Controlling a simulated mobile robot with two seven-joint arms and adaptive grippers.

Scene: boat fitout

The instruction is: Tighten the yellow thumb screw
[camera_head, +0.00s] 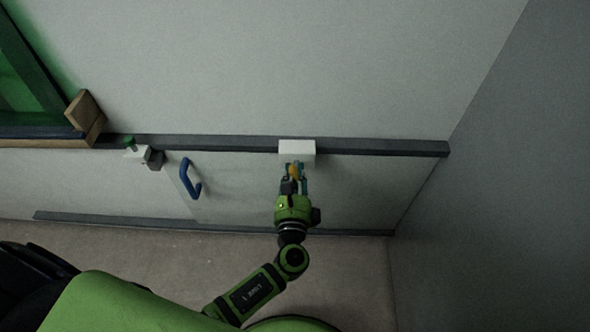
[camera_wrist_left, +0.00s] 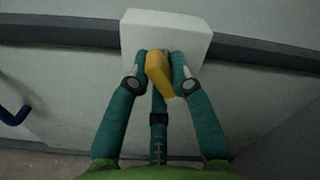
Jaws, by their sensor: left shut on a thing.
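The yellow thumb screw (camera_wrist_left: 160,76) sits at the lower front of a white block (camera_wrist_left: 168,32). My left gripper (camera_wrist_left: 162,74) has its teal fingers on both sides of the screw and is shut on it. The screw's flat yellow head shows tilted between the fingertips, and its shaft is hidden. In the head view, the screw (camera_head: 294,171) is a small yellow spot below the white block (camera_head: 297,148), with my left gripper (camera_head: 294,173) around it. My right gripper is not in view.
The white block sits on a dark horizontal rail (camera_head: 225,144) along the wall. A blue handle (camera_head: 190,179) is on the panel to the left. A white and grey fitting with a green top (camera_head: 137,152) is farther left. A grey wall (camera_head: 490,200) bounds the right.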

